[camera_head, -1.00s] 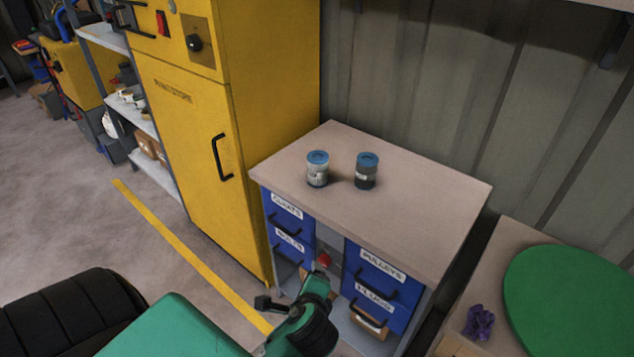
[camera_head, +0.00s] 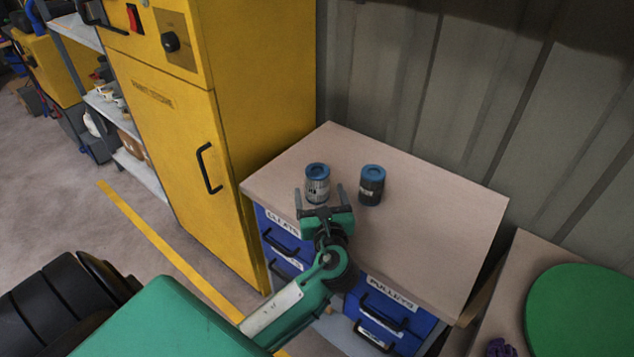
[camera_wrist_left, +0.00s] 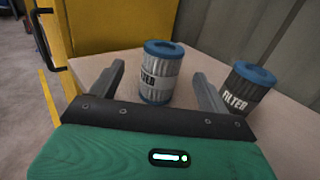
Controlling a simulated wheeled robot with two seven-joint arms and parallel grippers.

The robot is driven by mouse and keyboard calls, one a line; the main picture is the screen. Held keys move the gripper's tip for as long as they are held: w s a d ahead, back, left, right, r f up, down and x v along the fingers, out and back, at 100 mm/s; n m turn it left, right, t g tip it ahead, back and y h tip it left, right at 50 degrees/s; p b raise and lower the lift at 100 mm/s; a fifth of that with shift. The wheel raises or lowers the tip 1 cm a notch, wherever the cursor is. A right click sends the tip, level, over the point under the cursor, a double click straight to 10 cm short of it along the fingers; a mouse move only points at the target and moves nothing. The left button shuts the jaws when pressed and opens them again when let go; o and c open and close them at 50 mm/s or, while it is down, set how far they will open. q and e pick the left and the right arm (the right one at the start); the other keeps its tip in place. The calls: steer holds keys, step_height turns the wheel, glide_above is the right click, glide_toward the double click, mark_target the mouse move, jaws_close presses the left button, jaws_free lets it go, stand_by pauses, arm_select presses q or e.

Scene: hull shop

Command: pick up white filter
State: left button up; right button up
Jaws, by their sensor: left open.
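The white filter (camera_head: 317,184) is a pale cylinder with blue end caps, standing upright on the workbench top (camera_head: 430,225). It also shows in the left wrist view (camera_wrist_left: 160,75), where its label reads "FILTER". A dark filter (camera_head: 371,186) with blue caps stands to its right, and it shows in the left wrist view (camera_wrist_left: 245,88). My left gripper (camera_head: 320,190) is open and empty just in front of the white filter. In the left wrist view its two fingers (camera_wrist_left: 160,82) point to either side of the white filter, with the dark filter outside the right finger. My right gripper is out of view.
A tall yellow cabinet (camera_head: 230,110) stands left of the bench, and a ribbed wall (camera_head: 430,100) runs behind it. Blue labelled drawers (camera_head: 385,310) sit under the top. A green disc (camera_head: 580,310) lies on a surface at the right. The bench top's right part is clear.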

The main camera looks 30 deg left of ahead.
mark_target(317, 175)
arm_select(q)
steer(key=shift+x, duration=3.6)
steer(key=shift+d, duration=0.2)
steer(key=c, duration=1.1)
steer(key=shift+r, duration=0.1)
